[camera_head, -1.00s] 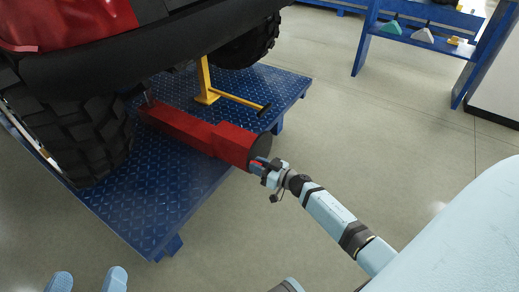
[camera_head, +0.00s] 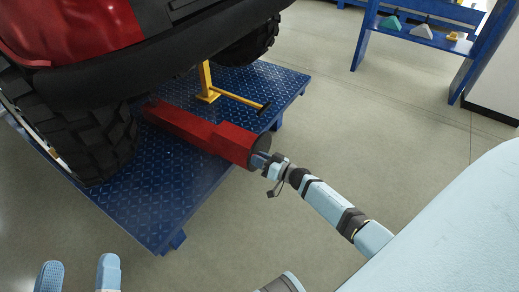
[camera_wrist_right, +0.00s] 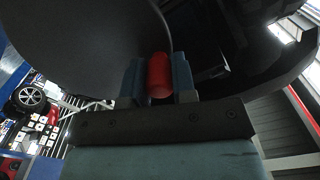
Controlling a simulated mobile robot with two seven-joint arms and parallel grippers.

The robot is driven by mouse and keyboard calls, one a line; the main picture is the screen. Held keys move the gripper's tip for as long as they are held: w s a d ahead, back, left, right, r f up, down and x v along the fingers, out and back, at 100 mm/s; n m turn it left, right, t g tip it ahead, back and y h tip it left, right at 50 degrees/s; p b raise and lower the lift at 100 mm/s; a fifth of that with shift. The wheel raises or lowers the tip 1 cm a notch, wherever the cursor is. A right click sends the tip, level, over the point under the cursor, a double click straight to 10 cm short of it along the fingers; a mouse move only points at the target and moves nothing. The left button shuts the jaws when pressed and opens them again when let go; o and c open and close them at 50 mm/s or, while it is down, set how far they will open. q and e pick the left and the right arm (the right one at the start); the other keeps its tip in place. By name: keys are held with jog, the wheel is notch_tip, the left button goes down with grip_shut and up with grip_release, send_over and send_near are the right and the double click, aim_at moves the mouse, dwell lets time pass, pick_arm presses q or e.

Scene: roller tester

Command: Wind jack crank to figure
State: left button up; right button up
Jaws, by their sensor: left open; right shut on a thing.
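The red jack (camera_head: 205,135) lies low on the blue deck, its dark round end face (camera_head: 264,146) toward me. My right gripper (camera_head: 262,161) is at this end face. In the right wrist view it is shut on the red crank handle (camera_wrist_right: 159,76), a short red cylinder between its two blue-grey fingers. A large dark disc (camera_wrist_right: 85,45) fills the upper left behind the handle. My left gripper (camera_head: 78,273) is at the bottom left of the head view, fingers apart and empty, away from the jack. No figure is readable in either view.
A red vehicle with a black bumper (camera_head: 150,55) and a big tyre (camera_head: 75,130) stands over the blue deck (camera_head: 165,205). A yellow stand (camera_head: 208,92) with a bar is behind the jack. A blue shelf (camera_head: 425,33) is at the upper right. The floor between is clear.

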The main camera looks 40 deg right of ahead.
aim_at(256, 148)
jog(key=shift+d+r, duration=0.1)
jog(key=shift+d, duration=0.1)
jog(key=shift+w+d+r+m+p, duration=0.1)
jog(key=shift+r+m+p, duration=0.25)
jog(key=shift+p, duration=0.25)
jog(key=m+p, duration=0.1)
jog(key=d+r+m+p, duration=0.1)
jog(key=p, duration=0.1)
jog(key=shift+w+d+r+m, duration=0.1)
jog(key=shift+w+m, duration=0.15)
jog(key=shift+d+r+m+p, duration=0.1)
jog(key=shift+d+m+p, duration=0.1)
jog(key=shift+m+p, duration=0.5)
jog(key=shift+w+d, duration=0.1)
jog(key=o, duration=1.9)
jog(key=shift+c, duration=0.2)
